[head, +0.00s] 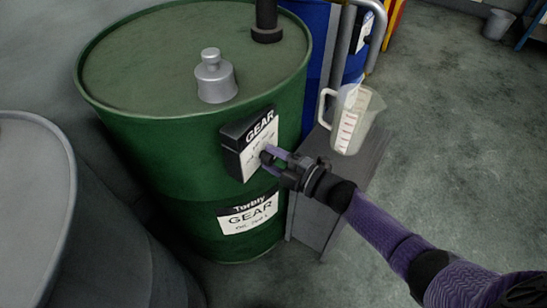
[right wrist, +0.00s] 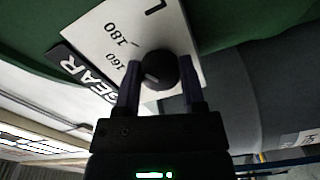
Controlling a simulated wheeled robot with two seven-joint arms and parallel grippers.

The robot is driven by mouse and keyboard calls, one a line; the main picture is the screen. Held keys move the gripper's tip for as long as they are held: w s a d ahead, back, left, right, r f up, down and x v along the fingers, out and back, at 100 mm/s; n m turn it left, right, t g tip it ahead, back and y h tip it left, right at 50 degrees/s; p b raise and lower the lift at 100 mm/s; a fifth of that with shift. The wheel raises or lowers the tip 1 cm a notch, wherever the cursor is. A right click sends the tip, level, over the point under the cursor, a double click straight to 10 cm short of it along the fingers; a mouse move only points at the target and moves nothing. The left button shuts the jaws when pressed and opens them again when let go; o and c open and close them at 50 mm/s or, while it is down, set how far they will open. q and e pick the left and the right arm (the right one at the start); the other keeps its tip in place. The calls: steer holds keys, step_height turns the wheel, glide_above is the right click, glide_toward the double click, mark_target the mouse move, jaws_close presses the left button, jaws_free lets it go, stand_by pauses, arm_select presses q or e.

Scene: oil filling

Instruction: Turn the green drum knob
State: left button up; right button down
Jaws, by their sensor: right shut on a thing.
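The green drum (head: 190,150) stands upright in the middle left of the head view. A black box with a white "GEAR" dial face (head: 250,148) sits on its side. In the right wrist view the drum knob (right wrist: 159,70) is a round black dial on the white plate, near the printed 160 and 180. My right gripper (head: 266,155) is at the dial face, its two fingers on either side of the knob and shut on it. It also shows in the right wrist view (right wrist: 160,88). In the head view the gripper hides the knob. My left gripper is not in view.
A clear measuring jug (head: 355,120) stands on a grey stand (head: 365,160) right of the drum. A grey metal cap (head: 214,78) and a black pipe (head: 266,22) are on the drum top. A blue drum (head: 319,60) is behind. A grey drum (head: 30,190) is at left. Open floor lies right.

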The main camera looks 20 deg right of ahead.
steer(key=shift+c, duration=2)
jaws_free()
steer(key=shift+o, duration=1.1)
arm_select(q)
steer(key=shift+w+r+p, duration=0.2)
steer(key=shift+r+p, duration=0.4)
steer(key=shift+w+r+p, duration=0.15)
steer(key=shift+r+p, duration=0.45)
arm_select(e)
steer(key=v, duration=1)
